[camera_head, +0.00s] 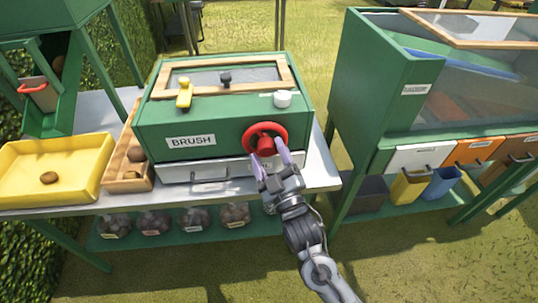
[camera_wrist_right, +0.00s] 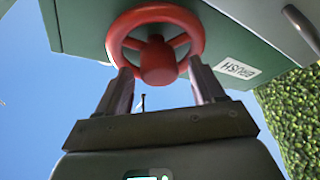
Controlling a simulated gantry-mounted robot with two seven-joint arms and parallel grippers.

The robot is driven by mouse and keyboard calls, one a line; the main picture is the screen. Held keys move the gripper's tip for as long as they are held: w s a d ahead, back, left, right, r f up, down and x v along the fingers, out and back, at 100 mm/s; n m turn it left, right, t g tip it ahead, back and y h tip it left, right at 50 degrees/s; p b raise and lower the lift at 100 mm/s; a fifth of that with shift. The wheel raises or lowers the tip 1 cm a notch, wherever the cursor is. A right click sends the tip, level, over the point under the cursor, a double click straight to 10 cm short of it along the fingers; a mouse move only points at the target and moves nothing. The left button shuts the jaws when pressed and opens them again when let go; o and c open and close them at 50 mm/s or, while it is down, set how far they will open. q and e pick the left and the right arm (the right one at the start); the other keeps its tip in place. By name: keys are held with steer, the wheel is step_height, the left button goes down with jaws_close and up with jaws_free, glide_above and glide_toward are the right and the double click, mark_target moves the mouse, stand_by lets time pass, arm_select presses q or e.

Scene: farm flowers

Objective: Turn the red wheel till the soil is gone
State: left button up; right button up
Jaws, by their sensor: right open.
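The red wheel (camera_head: 265,139) is on the front right of the green box labelled BRUSH (camera_head: 150,128). My right gripper (camera_head: 268,158) is at the lower part of the wheel, with its two fingers apart. In the right wrist view the wheel (camera_wrist_right: 156,45) shows its rim, spokes and round hub, and the open fingers of my right gripper (camera_wrist_right: 167,88) reach up to either side of the hub at the lower rim. I cannot tell whether they touch it. No soil is clearly visible. My left gripper is not in view.
A yellow tray (camera_head: 85,190) with a brown bulb and a wooden tray (camera_head: 143,183) stand left of the box. A drawer (camera_head: 230,170) sits below it. Bags (camera_head: 195,219) lie on the lower shelf. A green cabinet (camera_head: 375,75) with coloured bins stands at the right.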

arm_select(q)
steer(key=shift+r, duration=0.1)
arm_select(e)
steer(key=shift+s, duration=0.1)
steer(key=shift+s+d+f, duration=0.1)
steer(key=shift+s+d, duration=0.05)
steer(key=shift+s, duration=0.05)
arm_select(q)
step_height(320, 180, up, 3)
steer(key=p, duration=0.3)
arm_select(e)
steer(key=v, duration=1)
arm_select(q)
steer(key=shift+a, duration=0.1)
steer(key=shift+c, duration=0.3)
